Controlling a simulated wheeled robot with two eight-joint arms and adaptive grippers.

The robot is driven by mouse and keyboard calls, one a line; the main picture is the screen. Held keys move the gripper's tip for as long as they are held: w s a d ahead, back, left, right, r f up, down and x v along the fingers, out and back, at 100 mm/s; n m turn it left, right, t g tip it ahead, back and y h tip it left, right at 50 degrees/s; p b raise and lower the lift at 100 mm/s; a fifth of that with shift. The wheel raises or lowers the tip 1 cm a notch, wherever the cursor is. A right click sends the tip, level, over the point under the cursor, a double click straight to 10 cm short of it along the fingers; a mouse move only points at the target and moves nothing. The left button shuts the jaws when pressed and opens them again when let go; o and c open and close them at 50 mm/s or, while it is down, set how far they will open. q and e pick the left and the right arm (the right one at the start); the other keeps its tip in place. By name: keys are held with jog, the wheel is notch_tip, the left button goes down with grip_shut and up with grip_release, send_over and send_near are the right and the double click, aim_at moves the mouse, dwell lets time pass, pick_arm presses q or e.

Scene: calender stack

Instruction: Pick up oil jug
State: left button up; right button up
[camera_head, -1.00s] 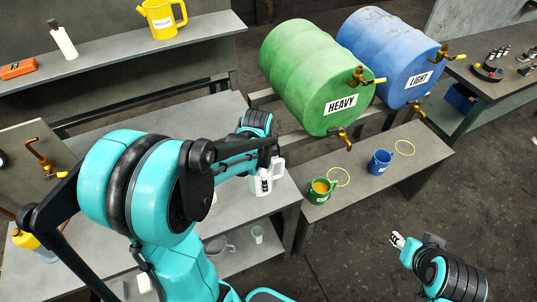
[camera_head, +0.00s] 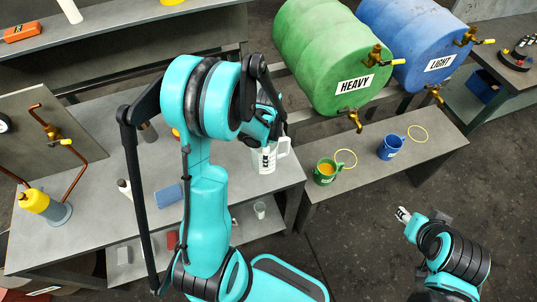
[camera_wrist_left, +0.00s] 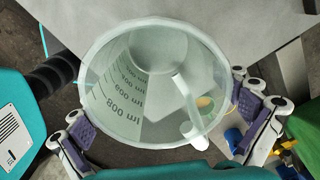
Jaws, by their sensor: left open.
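A clear jug with a white handle (camera_head: 270,158) stands upright near the right end of the grey workbench. In the left wrist view the jug (camera_wrist_left: 128,92) fills the middle, seen into its open top, with ml markings on its wall. My left gripper (camera_wrist_left: 166,128) is open, one purple-padded finger on each side of the jug; whether they touch it I cannot tell. In the head view my left arm hides most of that gripper. My right gripper (camera_head: 403,214) is over the floor at the lower right, away from the jug; its opening is unclear.
A green HEAVY drum (camera_head: 335,55) and a blue LIGHT drum (camera_head: 415,45) lie behind a low bench holding a green mug (camera_head: 325,172) and a blue mug (camera_head: 390,148). A yellow-topped bottle (camera_head: 40,203) and a blue block (camera_head: 168,195) stand on the workbench.

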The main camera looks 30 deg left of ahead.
pick_arm(q)
notch_tip(320, 180, down, 3)
jog(key=shift+r, duration=0.15)
jog(key=c, duration=1)
jog(key=shift+r, duration=0.2)
